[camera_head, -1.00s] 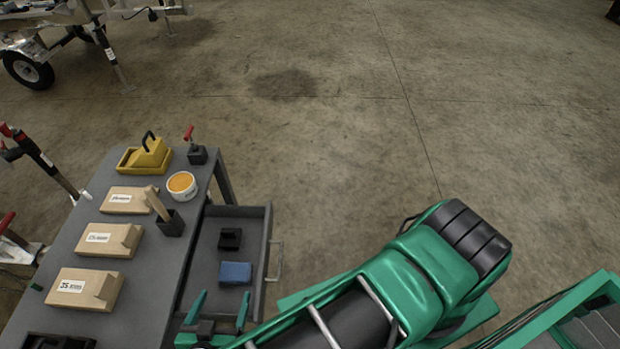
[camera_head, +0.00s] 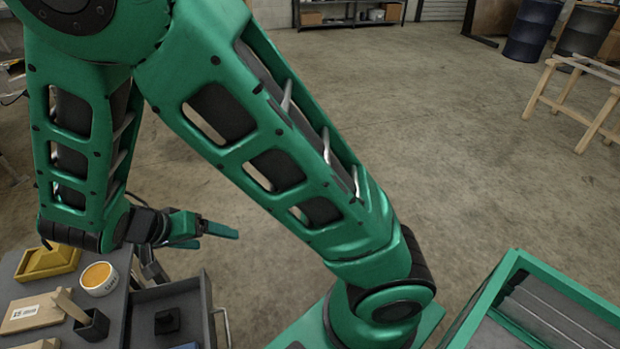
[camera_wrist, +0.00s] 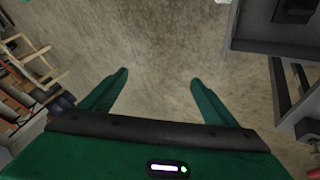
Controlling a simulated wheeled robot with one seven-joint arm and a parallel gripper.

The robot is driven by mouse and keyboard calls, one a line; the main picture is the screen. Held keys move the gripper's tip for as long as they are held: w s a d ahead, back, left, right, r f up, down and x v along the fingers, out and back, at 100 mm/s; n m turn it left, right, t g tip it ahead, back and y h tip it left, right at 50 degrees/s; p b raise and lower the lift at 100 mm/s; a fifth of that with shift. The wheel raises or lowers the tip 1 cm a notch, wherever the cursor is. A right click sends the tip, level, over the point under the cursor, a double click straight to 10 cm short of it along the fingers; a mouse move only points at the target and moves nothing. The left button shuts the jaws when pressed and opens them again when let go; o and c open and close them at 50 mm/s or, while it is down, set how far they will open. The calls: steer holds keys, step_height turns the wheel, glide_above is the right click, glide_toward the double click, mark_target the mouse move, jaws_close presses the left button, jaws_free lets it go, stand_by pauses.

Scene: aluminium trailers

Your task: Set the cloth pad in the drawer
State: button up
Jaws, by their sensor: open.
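The open grey drawer (camera_head: 206,291) of the workbench is at the lower left of the head view. A sliver of blue, the cloth pad (camera_head: 186,346), shows in it at the bottom edge of the picture; the rest is cut off. A black block (camera_head: 168,321) sits in the drawer behind the pad. My gripper (camera_head: 212,237) is above and beyond the drawer, with its fingers pointing right. In the wrist view my gripper (camera_wrist: 158,80) is open, with bare floor between its fingers and nothing held.
The grey bench top holds a yellow tray (camera_head: 47,262), a white tub with orange contents (camera_head: 99,278), a dark holder (camera_head: 93,325) and a cardboard box (camera_head: 30,313). A wooden frame (camera_head: 580,95) and dark barrels (camera_head: 533,30) stand far right. The middle floor is clear.

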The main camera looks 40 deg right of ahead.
steer(key=s+d+r+g+y, duration=0.1)
steer(key=s+d+r+y, duration=0.15)
steer(key=d+r, duration=0.45)
steer(key=s+d+r+g+y, duration=0.15)
steer(key=s+d+r, duration=0.25)
steer(key=d, duration=0.8)
steer(key=s+d+r+y, duration=0.1)
steer(key=s+d+r, duration=0.1)
steer(key=s, duration=0.5)
steer(key=s+d+r+n+t+y, duration=0.1)
steer(key=s+d+r+y, duration=0.1)
steer(key=s, duration=0.4)
steer(key=d+r, duration=0.1)
steer(key=d, duration=0.1)
steer(key=shift+s+d, duration=0.35)
steer(key=shift+s, duration=0.05)
steer(key=shift+w+f, duration=0.25)
steer(key=shift+w, duration=0.4)
